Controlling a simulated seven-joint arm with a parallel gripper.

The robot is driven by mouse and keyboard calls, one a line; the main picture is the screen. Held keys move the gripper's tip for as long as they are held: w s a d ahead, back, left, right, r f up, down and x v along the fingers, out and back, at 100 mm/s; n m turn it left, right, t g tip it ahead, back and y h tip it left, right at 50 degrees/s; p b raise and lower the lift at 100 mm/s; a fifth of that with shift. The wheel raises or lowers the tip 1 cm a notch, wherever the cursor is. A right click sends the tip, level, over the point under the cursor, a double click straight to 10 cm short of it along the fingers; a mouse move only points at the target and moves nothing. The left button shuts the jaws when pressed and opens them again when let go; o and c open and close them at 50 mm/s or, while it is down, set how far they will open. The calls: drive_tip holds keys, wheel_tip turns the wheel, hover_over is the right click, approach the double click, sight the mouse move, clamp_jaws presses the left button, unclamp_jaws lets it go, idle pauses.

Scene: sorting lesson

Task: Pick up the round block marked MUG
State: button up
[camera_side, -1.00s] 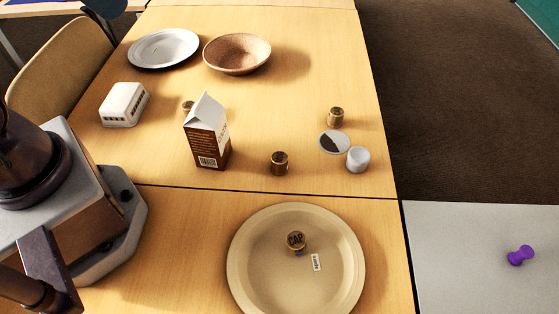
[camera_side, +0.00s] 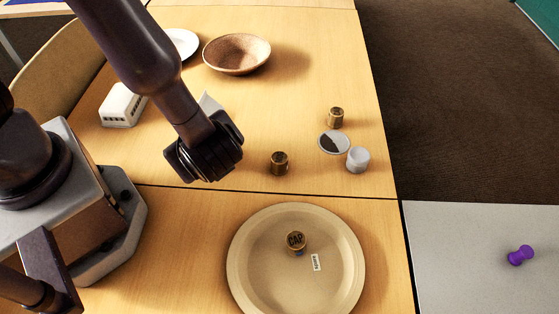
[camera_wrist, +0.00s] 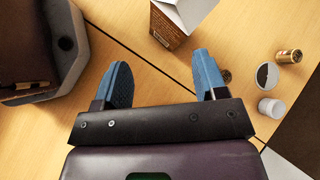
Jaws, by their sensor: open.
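My gripper (camera_wrist: 161,65) is open and empty in the wrist view, its two blue fingers spread above the table. In the side view the dark wrist end of my arm covers most of the carton and the fingers are hidden. A round brown block (camera_side: 279,163) stands just right of my wrist in the side view; the right finger partly covers it in the wrist view (camera_wrist: 227,76). Another round block (camera_side: 336,117) stands farther back right, also in the wrist view (camera_wrist: 289,56). A third round block (camera_side: 296,241), marked CAP, is on the beige plate. I cannot read MUG on any block.
The carton (camera_wrist: 170,27) stands close ahead of my fingers. A white cup (camera_side: 358,160) and a two-tone disc (camera_side: 334,143) are near the right blocks. The beige plate (camera_side: 240,265) is in front; a brown bowl (camera_side: 237,54) and white box (camera_side: 123,105) are farther back.

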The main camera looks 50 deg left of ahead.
sight(280, 158)
drive_tip(key=d+f+m+t, duration=0.1)
drive_tip(key=f+m+t, duration=0.1)
drive_tip(key=m, duration=0.1)
drive_tip(key=w+d+f+m+t, duration=0.1)
drive_tip(key=f+m+t, duration=0.1)
drive_tip(key=f, duration=0.1)
drive_tip(key=d+f+m+t, duration=0.1)
drive_tip(key=d+f+m, duration=0.1)
drive_tip(key=m, duration=0.1)
drive_tip(key=shift+w+f+m+t, duration=0.2)
drive_tip(key=shift+f+m+t, duration=0.1)
drive_tip(key=shift+t, duration=0.1)
drive_tip(key=shift+w+d+f+m+t, duration=0.45)
drive_tip(key=shift+d+f+m+t, duration=0.3)
drive_tip(key=shift+m, duration=0.25)
drive_tip(key=shift+w+d+r+m+t+h, duration=0.2)
drive_tip(key=shift+w+d+m+t+h, duration=0.65)
drive_tip(key=shift+w+d, duration=0.25)
drive_tip(key=shift+w+d+h, duration=0.1)
drive_tip(key=shift+w+h, duration=0.15)
drive_tip(key=shift+h, duration=0.1)
drive_tip(key=x, duration=1.2)
drive_tip(key=shift+w+a+r, duration=0.15)
drive_tip(key=shift+w+a, duration=0.15)
drive_tip(key=shift+a, duration=0.05)
drive_tip(key=c, duration=1)
